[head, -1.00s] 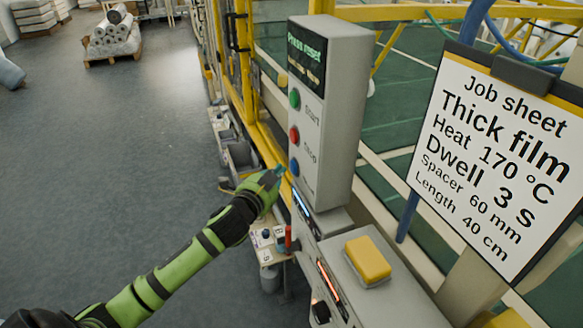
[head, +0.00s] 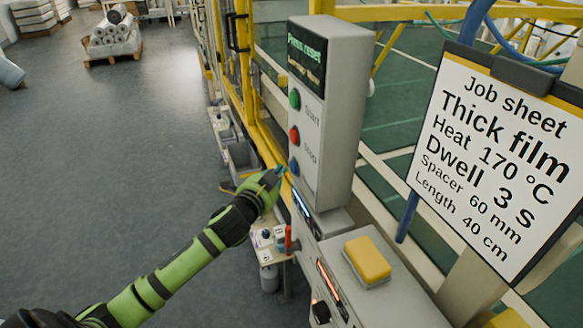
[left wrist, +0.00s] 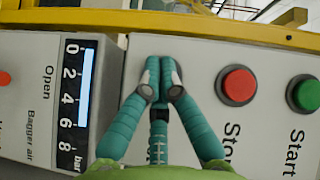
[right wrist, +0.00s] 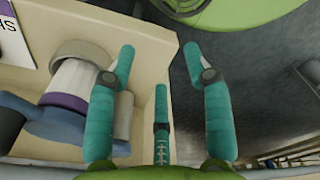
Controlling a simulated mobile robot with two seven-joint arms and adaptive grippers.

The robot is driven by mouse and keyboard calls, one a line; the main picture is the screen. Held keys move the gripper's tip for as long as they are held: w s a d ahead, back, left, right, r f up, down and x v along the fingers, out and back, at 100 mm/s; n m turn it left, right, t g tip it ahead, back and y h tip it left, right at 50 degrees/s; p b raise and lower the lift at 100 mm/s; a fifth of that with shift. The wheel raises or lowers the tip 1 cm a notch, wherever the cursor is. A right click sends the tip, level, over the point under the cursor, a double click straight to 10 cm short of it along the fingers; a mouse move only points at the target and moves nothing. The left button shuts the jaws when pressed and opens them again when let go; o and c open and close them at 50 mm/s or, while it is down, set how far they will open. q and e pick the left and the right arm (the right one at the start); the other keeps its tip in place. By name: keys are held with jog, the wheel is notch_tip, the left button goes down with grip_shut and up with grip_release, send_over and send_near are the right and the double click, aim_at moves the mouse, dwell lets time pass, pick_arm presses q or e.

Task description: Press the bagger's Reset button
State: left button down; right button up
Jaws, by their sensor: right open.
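The bagger's control box (head: 335,110) stands upright, with a screen reading "Press reset". Down its face are a green Start button (head: 294,98), a red Stop button (head: 294,135) and a blue button (head: 294,167). The blue button's label is hidden. My left gripper (head: 280,172) is beside the blue button; touching cannot be told. In the left wrist view its fingertips (left wrist: 161,75) are together in front of a grey button rim and hide that button. The red button (left wrist: 238,85) is to their right. My right gripper (right wrist: 158,55) is open and empty.
A yellow pad (head: 367,260) sits on the grey housing below the box. A job sheet (head: 490,150) stands at right. A pressure gauge (left wrist: 77,105) is left of the left gripper. A purple-and-white part (right wrist: 75,85) lies near the right gripper's left finger.

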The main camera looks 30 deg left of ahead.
pick_arm(q)
jog(key=shift+w+d, duration=0.25)
jog(key=shift+w, duration=0.05)
pick_arm(e)
jog(key=shift+r, duration=0.1)
pick_arm(q)
jog(key=shift+w+d, duration=0.3)
jog(key=shift+w, duration=0.05)
dwell(0.7)
jog(key=shift+s+a, duration=0.1)
pick_arm(e)
jog(key=shift+r, duration=0.15)
pick_arm(q)
jog(key=shift+s+a+p, duration=0.45)
jog(key=shift+s+a, duration=0.05)
jog(key=shift+s, duration=0.1)
pick_arm(e)
jog(key=shift+r, duration=0.2)
jog(key=shift+r, duration=0.15)
jog(key=shift+r+p, duration=0.45)
jog(key=shift+p, duration=0.15)
pick_arm(q)
jog(key=s+a, duration=0.3)
jog(key=shift+s+a, duration=0.1)
jog(key=shift+s, duration=0.25)
